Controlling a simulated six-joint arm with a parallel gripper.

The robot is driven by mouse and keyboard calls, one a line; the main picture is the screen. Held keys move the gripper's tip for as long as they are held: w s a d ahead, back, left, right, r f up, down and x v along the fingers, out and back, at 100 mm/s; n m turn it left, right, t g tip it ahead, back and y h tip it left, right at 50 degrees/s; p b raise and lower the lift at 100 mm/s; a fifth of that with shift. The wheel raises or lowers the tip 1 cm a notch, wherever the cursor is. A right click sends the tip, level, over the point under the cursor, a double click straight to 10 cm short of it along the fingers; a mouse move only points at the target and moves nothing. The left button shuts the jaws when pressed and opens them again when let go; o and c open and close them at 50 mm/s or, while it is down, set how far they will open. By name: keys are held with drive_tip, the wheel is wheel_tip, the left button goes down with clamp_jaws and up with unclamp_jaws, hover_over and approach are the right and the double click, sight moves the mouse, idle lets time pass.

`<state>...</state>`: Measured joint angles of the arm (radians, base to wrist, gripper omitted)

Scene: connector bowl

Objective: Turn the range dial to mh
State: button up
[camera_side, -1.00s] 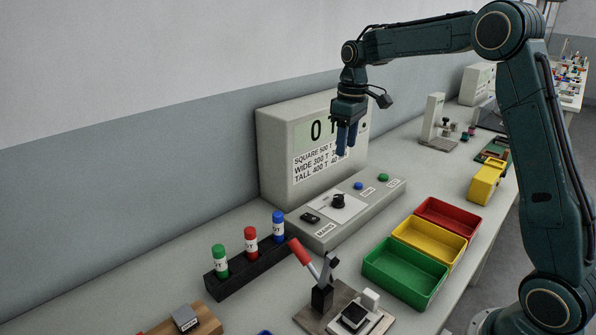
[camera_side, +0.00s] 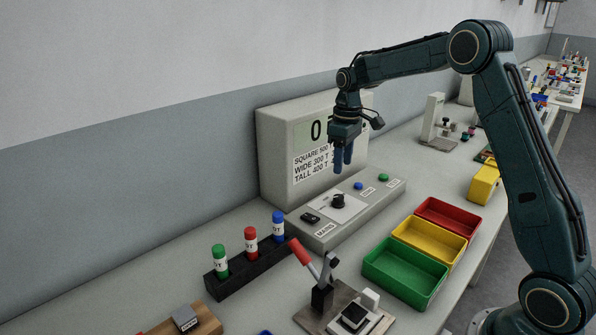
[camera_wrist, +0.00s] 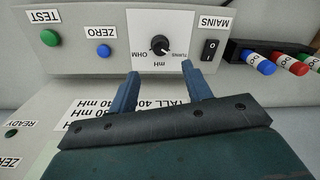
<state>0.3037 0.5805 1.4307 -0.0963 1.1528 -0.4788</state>
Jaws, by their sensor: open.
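The range dial (camera_side: 338,201) is a black round knob on a white plate on the grey instrument's low front panel. In the wrist view the dial (camera_wrist: 160,45) shows upside down, with OHM to its left, mH on the side nearest my fingers and TURNS to its lower right. Its small light pointer mark seems to lean towards TURNS, but it is too small to be sure. My gripper (camera_side: 343,167) hangs above the dial, pointing down and apart from it. In the wrist view its two blue fingers (camera_wrist: 160,74) are spread and empty, with the dial beyond the gap.
The panel also has a MAINS switch (camera_side: 310,218), a blue ZERO button (camera_side: 358,186) and a green TEST button (camera_side: 383,178). The display housing (camera_side: 280,150) stands behind. Red, yellow and green trays (camera_side: 405,278), a tube rack (camera_side: 228,281) and a red-handled lever (camera_side: 300,252) are nearby.

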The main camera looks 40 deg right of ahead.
sight(340, 197)
drive_tip(key=f, duration=1)
drive_tip(key=shift+a, duration=0.2)
drive_tip(key=c, duration=1)
